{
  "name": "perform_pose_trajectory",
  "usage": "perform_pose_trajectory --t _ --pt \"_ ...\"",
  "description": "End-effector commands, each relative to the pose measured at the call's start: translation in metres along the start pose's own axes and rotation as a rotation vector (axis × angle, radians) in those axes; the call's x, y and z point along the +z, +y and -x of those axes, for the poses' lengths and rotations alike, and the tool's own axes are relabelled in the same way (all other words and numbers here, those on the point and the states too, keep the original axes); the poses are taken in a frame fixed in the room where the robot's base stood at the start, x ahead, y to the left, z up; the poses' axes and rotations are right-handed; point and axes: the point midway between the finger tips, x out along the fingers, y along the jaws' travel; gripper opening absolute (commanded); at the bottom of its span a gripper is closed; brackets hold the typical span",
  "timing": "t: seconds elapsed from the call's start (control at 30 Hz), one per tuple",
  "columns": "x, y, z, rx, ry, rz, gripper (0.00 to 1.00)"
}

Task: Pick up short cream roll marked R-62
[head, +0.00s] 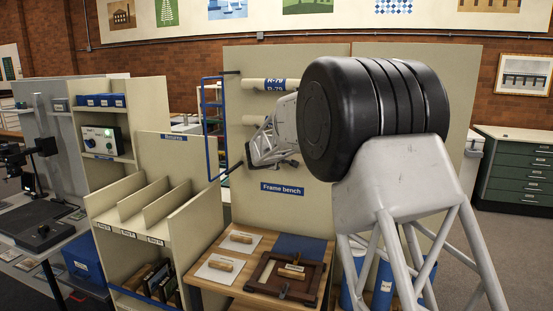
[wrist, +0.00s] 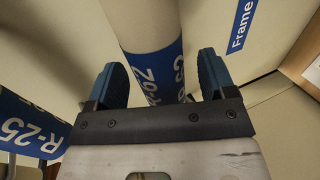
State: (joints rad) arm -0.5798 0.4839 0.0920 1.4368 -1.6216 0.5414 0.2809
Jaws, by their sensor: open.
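In the wrist view, the cream roll marked R-62 (wrist: 140,25) comes down from the top edge, with its blue label band (wrist: 155,75) showing the mark. My gripper (wrist: 162,78) is open, one blue finger on each side of this band. I cannot tell whether either finger touches it. The roll's near end is hidden behind the gripper body. In the head view, my gripper (head: 270,148) is in front of the upright cream panel, above the frame bench. A cream roll (head: 253,119) shows beside it, partly hidden by my arm; its mark is not visible there.
A roll marked R-79 (head: 257,84) sits higher on the panel. A roll marked R-25 (wrist: 28,122) lies left of the gripper in the wrist view. A blue rail frame (head: 204,125) stands left of the panel. The bench (head: 228,275) below holds a wooden frame (head: 262,272).

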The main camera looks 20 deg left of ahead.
Motion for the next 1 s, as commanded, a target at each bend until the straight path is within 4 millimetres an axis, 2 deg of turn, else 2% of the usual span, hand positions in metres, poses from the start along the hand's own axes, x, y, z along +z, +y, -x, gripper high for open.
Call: perform_pose_trajectory --t 0.03,0.07,0.4,0.77,1.0 --pt "0.0 0.0 0.0 0.0 0.0 0.0 0.77" --pt "0.0 0.0 0.0 0.0 0.0 0.0 0.72" --pt "0.0 0.0 0.0 0.0 0.0 0.0 0.21" --pt "0.0 0.003 0.001 0.001 0.0 0.0 0.2" --pt "0.0 0.018 0.006 0.002 0.0 -0.002 0.2"
